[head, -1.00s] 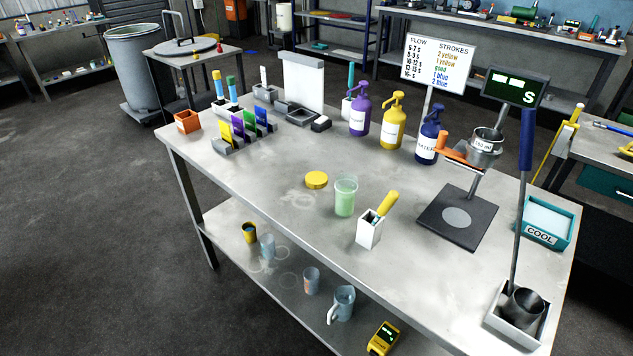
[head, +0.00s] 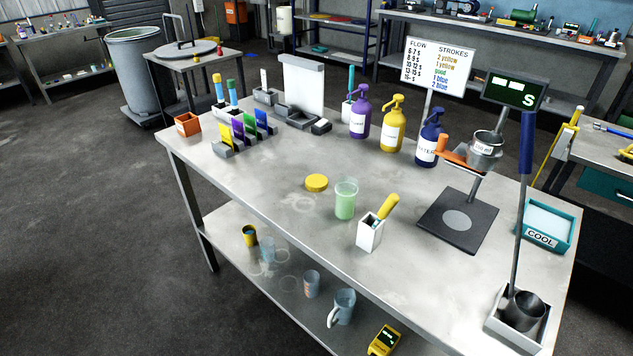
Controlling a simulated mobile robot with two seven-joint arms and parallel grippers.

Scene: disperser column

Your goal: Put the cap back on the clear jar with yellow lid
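The clear jar (head: 346,200) stands upright and open near the middle of the table, with pale green contents. Its yellow lid (head: 316,183) lies flat on the table just behind and to the left of the jar, apart from it. Neither of my grippers shows in the head view.
A white holder (head: 370,232) with a yellow-handled tool stands close to the jar's right. Purple, yellow and blue pump bottles (head: 393,126) stand behind. A stand with a dark base plate (head: 457,219) is to the right. The table (head: 265,195) is clear left of the lid.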

